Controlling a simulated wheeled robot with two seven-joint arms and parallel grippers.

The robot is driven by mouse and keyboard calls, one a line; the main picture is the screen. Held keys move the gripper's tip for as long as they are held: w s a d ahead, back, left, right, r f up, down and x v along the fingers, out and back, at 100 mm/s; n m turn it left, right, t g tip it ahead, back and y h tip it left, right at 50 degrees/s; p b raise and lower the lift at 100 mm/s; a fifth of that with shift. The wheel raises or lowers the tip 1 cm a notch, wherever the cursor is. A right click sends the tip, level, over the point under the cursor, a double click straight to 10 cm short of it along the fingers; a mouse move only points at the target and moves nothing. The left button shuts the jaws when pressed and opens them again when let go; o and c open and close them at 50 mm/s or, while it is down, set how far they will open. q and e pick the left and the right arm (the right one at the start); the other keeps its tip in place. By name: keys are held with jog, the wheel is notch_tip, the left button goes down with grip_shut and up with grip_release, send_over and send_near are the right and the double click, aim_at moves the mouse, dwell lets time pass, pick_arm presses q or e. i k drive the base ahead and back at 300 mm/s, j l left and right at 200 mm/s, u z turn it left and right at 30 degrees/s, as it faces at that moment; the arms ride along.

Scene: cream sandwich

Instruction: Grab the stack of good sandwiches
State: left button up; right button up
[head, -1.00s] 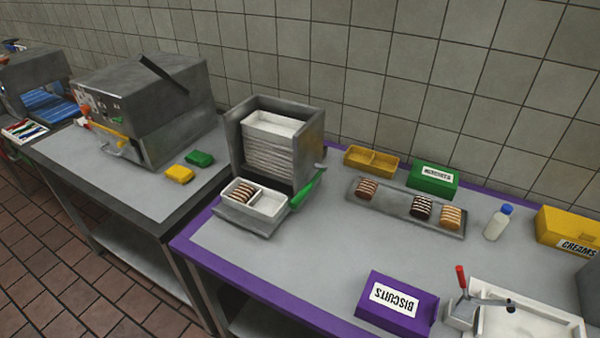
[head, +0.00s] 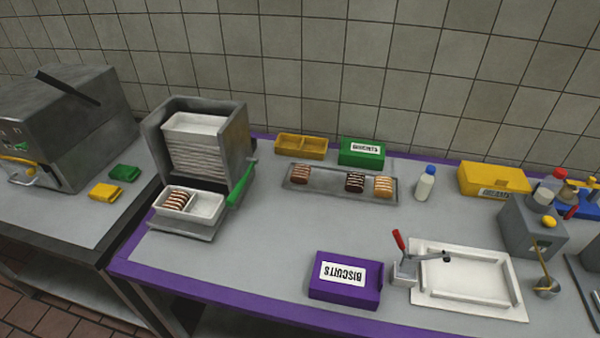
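Several stacks of sandwiches show in the head view. On a long grey tray (head: 330,186) are a reddish-brown stack (head: 300,174) at the left end, a dark brown stack (head: 355,182) right of the middle and a light tan stack (head: 383,186) near the right end. Another reddish-brown stack (head: 179,200) lies in the left compartment of a white two-part tray (head: 207,208) at the foot of a grey dispenser. The right compartment looks empty. Which stack is the good one, I cannot tell. Neither of my grippers is in view.
The grey dispenser (head: 242,130) with a green lever stands at the left of the purple-edged table. A purple biscuits box (head: 345,296) lies at the front, beside a white tray (head: 500,300) with a red-handled tool. A bottle (head: 425,187) stands right of the long tray. The table's middle is clear.

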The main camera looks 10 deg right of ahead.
aim_at(301, 172)
jog(key=l+z, duration=0.15)
jog(key=z, duration=0.25)
jog(key=l+z, duration=0.2)
jog(key=z, duration=0.2)
jog(key=l+z, duration=0.2)
jog(key=z, duration=0.25)
jog(key=k, duration=0.05)
